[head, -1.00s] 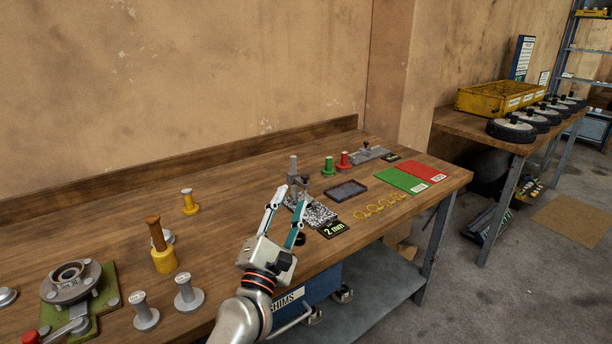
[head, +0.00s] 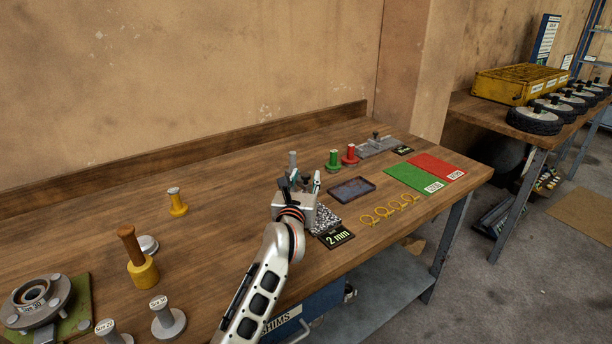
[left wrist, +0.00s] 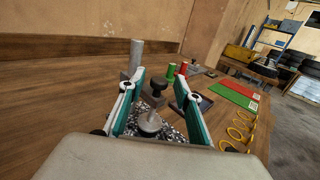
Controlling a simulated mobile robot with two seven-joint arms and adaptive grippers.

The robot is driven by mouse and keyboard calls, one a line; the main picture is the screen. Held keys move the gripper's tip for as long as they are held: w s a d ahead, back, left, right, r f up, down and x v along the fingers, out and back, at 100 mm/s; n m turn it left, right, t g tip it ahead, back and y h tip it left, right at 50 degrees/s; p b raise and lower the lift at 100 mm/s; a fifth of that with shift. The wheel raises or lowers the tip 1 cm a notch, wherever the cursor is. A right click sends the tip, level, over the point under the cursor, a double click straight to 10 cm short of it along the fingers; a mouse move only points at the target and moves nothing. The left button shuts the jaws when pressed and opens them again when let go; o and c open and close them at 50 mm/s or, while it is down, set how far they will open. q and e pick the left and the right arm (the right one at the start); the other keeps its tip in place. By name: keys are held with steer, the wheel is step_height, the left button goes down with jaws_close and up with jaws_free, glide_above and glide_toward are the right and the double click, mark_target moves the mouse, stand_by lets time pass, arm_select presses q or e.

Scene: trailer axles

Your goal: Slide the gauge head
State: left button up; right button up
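The gauge stand has a grey upright post (head: 293,160), which also shows in the left wrist view (left wrist: 137,54), on a speckled stone base (head: 326,217). The gauge head, with a dark knob (left wrist: 158,88) and a pale round lower part (left wrist: 150,122), shows between my fingers in the left wrist view. My left gripper (head: 301,180) is open, its teal-lined fingers (left wrist: 159,80) on either side of the head with gaps visible. In the head view my gripper hides most of the head. My right gripper is not in view.
A "2 mm" sign (head: 338,238) lies in front of the base. A yellow piece (head: 176,201) stands left on clear bench top.

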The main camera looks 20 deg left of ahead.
arm_select(q)
steer(key=shift+w+a, duration=0.1)
steer(key=shift+w, duration=0.75)
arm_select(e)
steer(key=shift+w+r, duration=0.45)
arm_select(q)
steer(key=shift+c, duration=0.3)
